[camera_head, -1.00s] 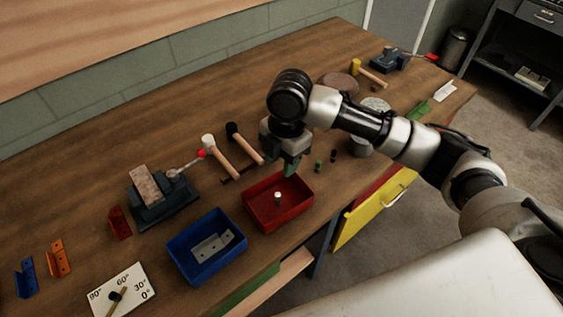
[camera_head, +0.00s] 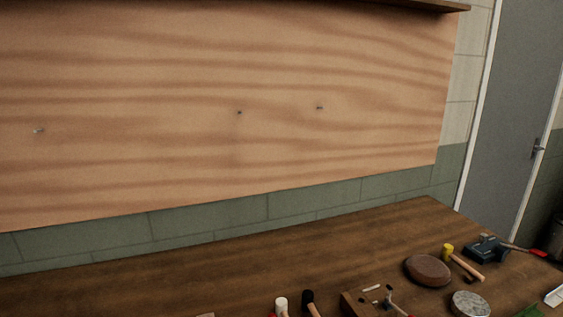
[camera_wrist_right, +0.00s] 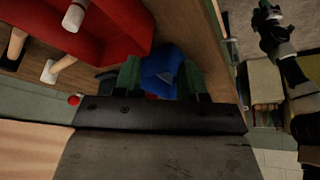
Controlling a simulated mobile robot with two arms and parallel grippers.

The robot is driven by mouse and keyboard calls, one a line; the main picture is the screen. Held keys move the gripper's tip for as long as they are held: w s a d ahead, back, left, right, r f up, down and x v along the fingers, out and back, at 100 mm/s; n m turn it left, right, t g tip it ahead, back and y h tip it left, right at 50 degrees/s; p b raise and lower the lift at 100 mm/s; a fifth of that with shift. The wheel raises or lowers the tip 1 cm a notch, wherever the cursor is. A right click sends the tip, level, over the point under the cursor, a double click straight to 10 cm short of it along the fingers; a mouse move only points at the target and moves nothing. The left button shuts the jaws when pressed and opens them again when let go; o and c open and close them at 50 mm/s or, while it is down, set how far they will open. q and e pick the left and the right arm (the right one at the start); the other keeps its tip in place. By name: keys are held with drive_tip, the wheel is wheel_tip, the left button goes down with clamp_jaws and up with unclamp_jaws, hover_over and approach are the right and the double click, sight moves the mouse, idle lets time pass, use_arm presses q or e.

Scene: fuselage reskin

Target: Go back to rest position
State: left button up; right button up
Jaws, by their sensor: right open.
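My right gripper (camera_wrist_right: 160,80) shows in the right wrist view with its two green fingers apart and nothing between them. Past the fingers is the blue bin (camera_wrist_right: 158,66), and the red bin (camera_wrist_right: 120,28) is at the upper left with a white-ended cylinder (camera_wrist_right: 75,17) in it. Neither gripper shows in the head view. Another arm of mine, black and light grey, shows at the right of the wrist view; its end (camera_wrist_right: 265,12) is too small and dark to read.
In the head view the wooden workbench (camera_head: 230,275) runs below a large wood panel (camera_head: 220,110). On it are a white-headed mallet (camera_head: 281,304), a black-headed mallet (camera_head: 308,298), a yellow-headed mallet (camera_head: 448,251), a brown disc (camera_head: 428,269), a grey disc (camera_head: 470,303) and a vise (camera_head: 487,248).

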drive_tip(key=s+d+f+m+t+h, duration=0.1)
drive_tip(key=s+d+f+m+h, duration=0.25)
drive_tip(key=s+d+m, duration=0.8)
wheel_tip(320, 180, down, 26)
drive_tip(key=s+g, duration=0.1)
drive_tip(key=s+d+f+g, duration=0.1)
drive_tip(key=s+d+f, duration=0.1)
drive_tip(key=s+f, duration=1.4)
drive_tip(key=shift+d+h, duration=0.35)
drive_tip(key=shift+s, duration=0.1)
